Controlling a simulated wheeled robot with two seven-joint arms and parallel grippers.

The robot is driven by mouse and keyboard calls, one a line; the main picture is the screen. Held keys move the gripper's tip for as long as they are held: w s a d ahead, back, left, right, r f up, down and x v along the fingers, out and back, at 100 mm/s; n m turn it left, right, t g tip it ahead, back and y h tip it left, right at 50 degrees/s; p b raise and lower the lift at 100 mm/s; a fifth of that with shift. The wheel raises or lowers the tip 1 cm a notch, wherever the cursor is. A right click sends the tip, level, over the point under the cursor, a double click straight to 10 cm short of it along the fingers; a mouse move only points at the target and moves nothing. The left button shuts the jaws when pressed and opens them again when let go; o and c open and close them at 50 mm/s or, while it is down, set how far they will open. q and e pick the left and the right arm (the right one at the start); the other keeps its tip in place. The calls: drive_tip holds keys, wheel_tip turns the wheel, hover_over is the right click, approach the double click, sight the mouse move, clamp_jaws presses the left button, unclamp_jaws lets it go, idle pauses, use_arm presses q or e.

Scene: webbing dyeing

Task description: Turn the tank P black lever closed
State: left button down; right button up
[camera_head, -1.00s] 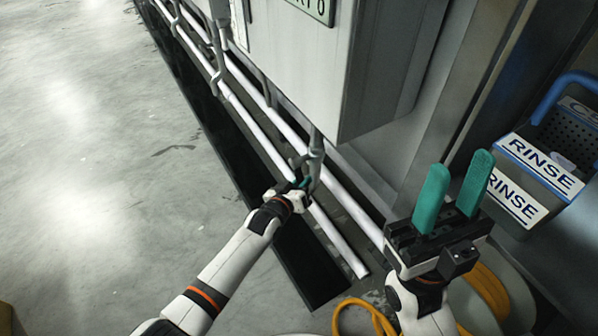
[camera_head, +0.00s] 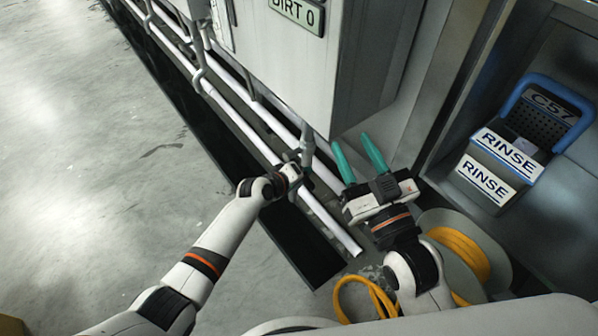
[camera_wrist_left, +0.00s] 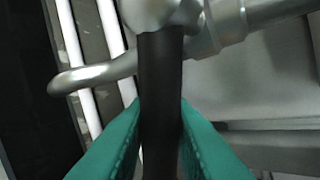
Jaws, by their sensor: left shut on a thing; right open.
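In the left wrist view the black lever (camera_wrist_left: 160,85) runs down from a silver valve body (camera_wrist_left: 160,15) and sits between the teal fingers of my left gripper (camera_wrist_left: 155,130). That gripper is shut on the lever. In the head view my left gripper (camera_head: 294,174) is at the pipes below the corner of the grey tank (camera_head: 290,70), with its fingers and the lever mostly hidden there. My right gripper (camera_head: 352,142) is open and empty, its two teal fingers apart and pointing up, right of the left gripper.
White pipes (camera_head: 235,122) run low along the tank above a dark floor channel (camera_head: 305,255). A blue-handled bin with RINSE labels (camera_head: 508,150) stands at the right. A yellow hose (camera_head: 460,255) lies near my right arm. The floor at left is clear.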

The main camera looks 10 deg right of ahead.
use_arm(q)
drive_tip(key=shift+d+r+n+g+h+p, duration=0.1)
drive_tip(key=shift+r+n+g+h+p, duration=0.3)
drive_tip(key=shift+r+n+g, duration=0.25)
drive_tip(key=shift+s+r+n+g, duration=0.1)
drive_tip(key=shift+r+n+g, duration=0.3)
drive_tip(key=shift+g, duration=0.15)
use_arm(e)
drive_tip(key=shift+s+d+f+g+h, duration=0.1)
drive_tip(key=shift+d+f+g+h, duration=0.1)
drive_tip(key=shift+f+g, duration=0.55)
drive_tip(key=shift+w+d+f+g+h, duration=0.15)
drive_tip(key=shift+f+g, duration=0.3)
drive_tip(key=shift+f, duration=0.45)
drive_tip(key=shift+s+d+f+g+h, duration=0.15)
drive_tip(key=shift+f+g+h, duration=0.1)
drive_tip(key=shift+f+g, duration=0.5)
drive_tip(key=shift+f, duration=0.15)
use_arm(q)
drive_tip(key=c, duration=1.3)
unclamp_jaws()
